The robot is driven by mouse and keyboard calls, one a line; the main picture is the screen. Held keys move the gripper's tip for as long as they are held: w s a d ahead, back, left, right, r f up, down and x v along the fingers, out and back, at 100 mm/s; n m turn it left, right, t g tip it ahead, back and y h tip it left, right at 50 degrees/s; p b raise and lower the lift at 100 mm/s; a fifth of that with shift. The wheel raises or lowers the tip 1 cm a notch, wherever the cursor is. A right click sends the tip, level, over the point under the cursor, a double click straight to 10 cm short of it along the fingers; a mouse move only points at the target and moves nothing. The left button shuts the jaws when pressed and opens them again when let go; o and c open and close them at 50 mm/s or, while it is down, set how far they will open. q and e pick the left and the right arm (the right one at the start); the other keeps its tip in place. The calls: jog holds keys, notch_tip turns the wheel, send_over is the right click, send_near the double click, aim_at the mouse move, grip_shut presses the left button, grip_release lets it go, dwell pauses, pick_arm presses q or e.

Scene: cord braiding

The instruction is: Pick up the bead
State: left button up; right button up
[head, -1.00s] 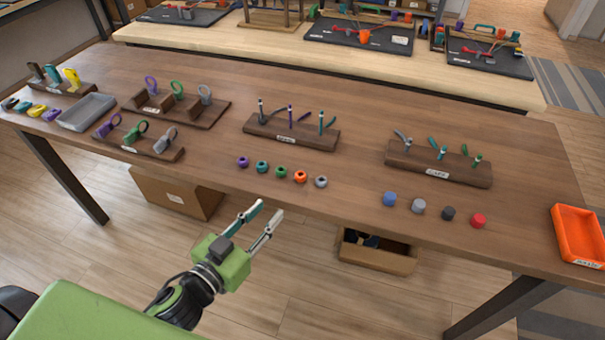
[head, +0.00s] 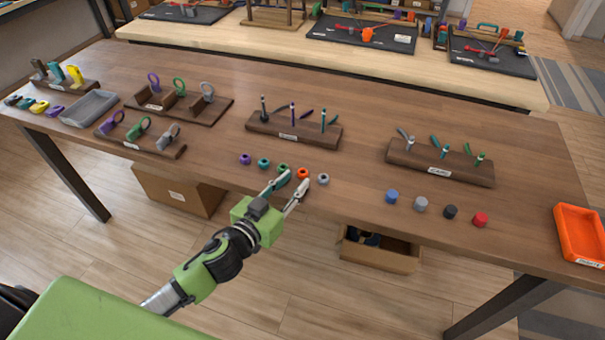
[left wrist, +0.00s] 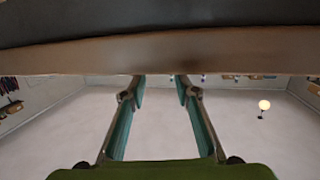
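A row of small beads lies along the near edge of the brown table: a purple bead (head: 245,159), a teal bead (head: 264,163), a green bead (head: 283,167), an orange bead (head: 303,173) and a grey bead (head: 323,179). My left gripper (head: 294,181) is open, with its fingertips at the near table edge by the green and orange beads. One finger partly overlaps the green bead in the picture. In the left wrist view the two fingers (left wrist: 161,88) stand apart with nothing between them; no bead is clear there. My right gripper is not in view.
The table edge (left wrist: 160,55) crosses the left wrist view just beyond the fingertips. Behind the beads stands a wooden peg rack (head: 290,133). Blue, grey, black and red caps (head: 450,212) lie to the right. An orange tray (head: 580,235) is at the far right.

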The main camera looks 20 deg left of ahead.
pick_arm(q)
jog(key=shift+x, duration=1.45)
jog(key=c, duration=0.5)
jog(key=shift+o, duration=0.2)
jog(key=shift+r, duration=0.1)
jog(key=shift+r, duration=0.5)
notch_tip(320, 180, up, 2)
jog(key=shift+s+r+p, duration=0.1)
jog(key=shift+r+p, duration=0.15)
jog(key=shift+p, duration=0.05)
jog(key=s+d+r, duration=0.4)
jog(key=s+r, duration=0.5)
jog(key=s, duration=0.4)
jog(key=shift+r+p, duration=0.2)
jog(key=shift+p, duration=0.2)
